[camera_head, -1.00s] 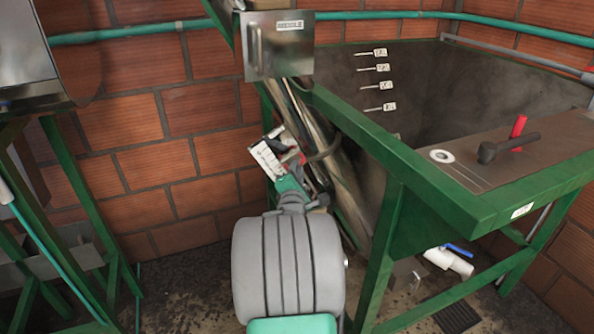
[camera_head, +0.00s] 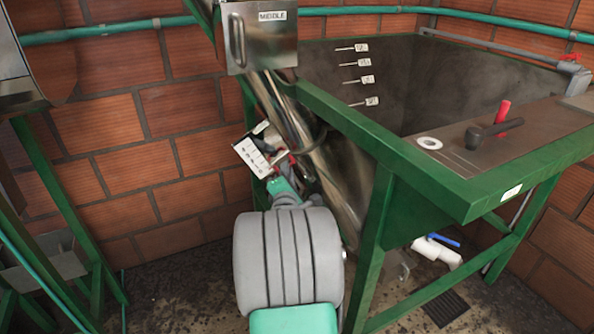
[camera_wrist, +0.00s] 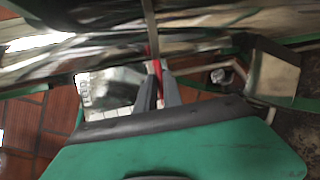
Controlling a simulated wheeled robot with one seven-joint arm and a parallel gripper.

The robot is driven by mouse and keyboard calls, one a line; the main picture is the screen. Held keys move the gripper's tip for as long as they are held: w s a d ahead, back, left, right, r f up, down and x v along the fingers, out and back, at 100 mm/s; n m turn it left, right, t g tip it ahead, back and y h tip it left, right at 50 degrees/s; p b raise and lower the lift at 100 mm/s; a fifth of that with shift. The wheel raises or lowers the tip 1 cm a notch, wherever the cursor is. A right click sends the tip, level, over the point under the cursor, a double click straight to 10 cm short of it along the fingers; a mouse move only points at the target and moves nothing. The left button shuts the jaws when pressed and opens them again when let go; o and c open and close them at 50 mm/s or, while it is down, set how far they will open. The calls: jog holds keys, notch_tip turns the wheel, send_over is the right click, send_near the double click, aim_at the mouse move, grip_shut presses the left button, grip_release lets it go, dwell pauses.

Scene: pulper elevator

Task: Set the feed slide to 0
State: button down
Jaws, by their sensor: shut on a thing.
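The white scale plate (camera_head: 252,155) with dark marks is on the lower part of the slanted metal tube (camera_head: 338,175), left of the hopper. Its figures are too small to read. My gripper (camera_head: 284,166) is at the plate's lower right, mostly hidden behind my own wrist. In the wrist view, my gripper's two dark fingers (camera_wrist: 159,88) are closed around a thin red handle (camera_wrist: 155,68), which I take to be the feed slide's. The pale plate (camera_wrist: 84,90) shows left of the fingers there. The slide's setting cannot be read.
A metal box labelled MIDDLE (camera_head: 260,38) is above the plate. The green-framed hopper (camera_head: 430,170) stands right, with a black lever (camera_head: 490,132) on top and a blue-handled valve (camera_head: 440,255) below. Brick wall lies behind; bare floor shows at lower left.

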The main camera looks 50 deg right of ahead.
jog(key=shift+s+f, duration=0.15)
jog(key=shift+f, duration=0.1)
jog(key=c, duration=1.8)
grip_release()
jog(key=shift+f, duration=0.1)
jog(key=o, duration=0.3)
jog(key=p+v, duration=0.1)
jog(key=v, duration=0.6)
jog(key=shift+s+a, duration=0.2)
jog(key=shift+a, duration=0.15)
